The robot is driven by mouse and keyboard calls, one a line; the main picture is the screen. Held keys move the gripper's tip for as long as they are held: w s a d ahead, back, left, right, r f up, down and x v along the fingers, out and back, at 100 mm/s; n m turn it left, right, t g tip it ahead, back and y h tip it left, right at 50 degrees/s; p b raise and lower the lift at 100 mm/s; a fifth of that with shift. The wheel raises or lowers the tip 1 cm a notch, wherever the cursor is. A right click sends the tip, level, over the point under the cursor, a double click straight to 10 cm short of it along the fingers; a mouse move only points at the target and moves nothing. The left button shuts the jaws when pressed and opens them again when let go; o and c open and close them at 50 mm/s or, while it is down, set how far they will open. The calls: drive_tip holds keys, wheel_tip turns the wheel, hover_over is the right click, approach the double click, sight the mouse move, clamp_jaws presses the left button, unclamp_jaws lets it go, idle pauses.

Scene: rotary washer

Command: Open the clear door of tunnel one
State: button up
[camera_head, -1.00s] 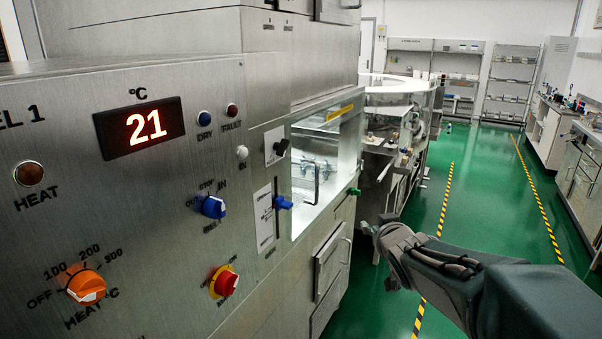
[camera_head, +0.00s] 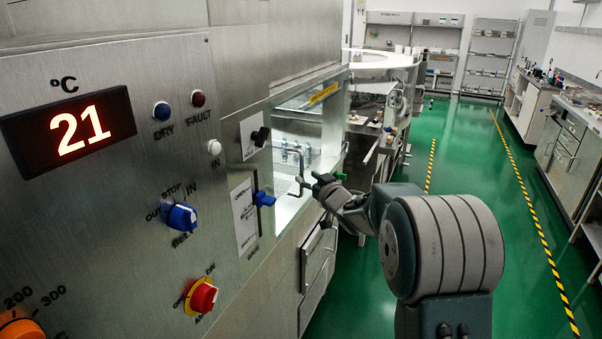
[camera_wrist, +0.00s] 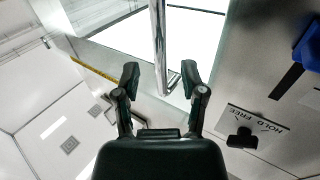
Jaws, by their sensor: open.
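The clear door (camera_head: 305,130) of tunnel one is a see-through panel in the steel machine front, and it looks closed. Its bent metal handle (camera_head: 301,163) stands out from the lower part. My gripper (camera_head: 318,188) is beside the handle, just to its right in the head view. In the wrist view my gripper (camera_wrist: 160,76) is open, with its two fingers apart. The handle's metal bar (camera_wrist: 157,45) shows between and just beyond the fingertips. I cannot tell whether a finger touches it.
A blue lever (camera_head: 264,198) and a black knob (camera_head: 260,136) sit on the panel left of the door. A green knob (camera_head: 340,176) is right of the handle, close to my gripper. Drawers (camera_head: 318,260) are below. The green floor (camera_head: 440,130) to the right is clear.

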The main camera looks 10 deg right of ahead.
sight(302, 191)
drive_tip(key=shift+x, duration=1.85)
clamp_jaws()
drive_tip(key=shift+s+d, duration=0.1)
drive_tip(key=shift+s, duration=0.05)
